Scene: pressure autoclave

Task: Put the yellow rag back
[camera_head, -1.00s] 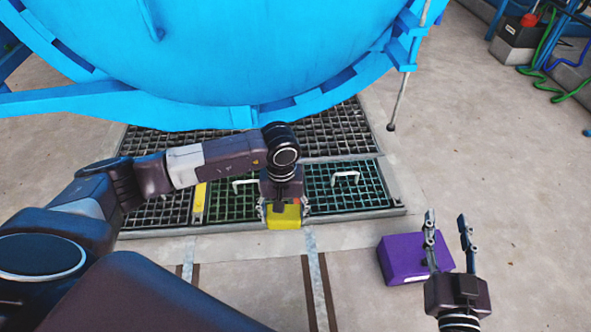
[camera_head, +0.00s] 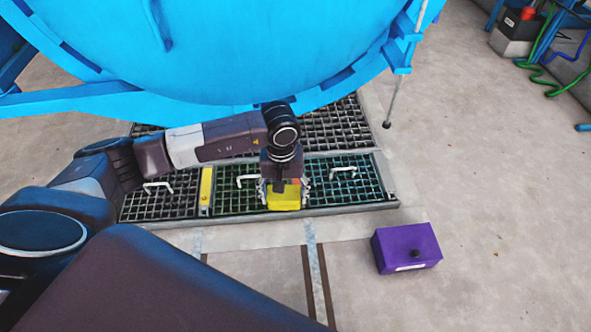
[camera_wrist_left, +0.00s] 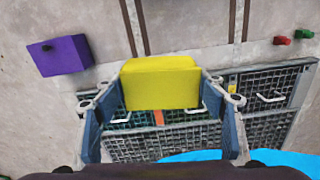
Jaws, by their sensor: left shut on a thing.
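The yellow rag (camera_head: 284,198) looks like a yellow block. My left gripper (camera_head: 280,188) is shut on it, with the fingers on both of its sides. In the left wrist view the rag (camera_wrist_left: 160,84) sits between the two blue-grey fingers. The gripper points down and the rag shows over the floor grating (camera_head: 235,202); I cannot tell its exact height above it. My right gripper is not in view.
The big blue vessel (camera_head: 220,50) fills the top above the grating. White handles (camera_head: 158,187) stand up from the grating panels, with a yellow strip (camera_head: 205,190) between two panels. A purple box (camera_head: 407,248) with a black knob lies on the floor at right. Floor around it is clear.

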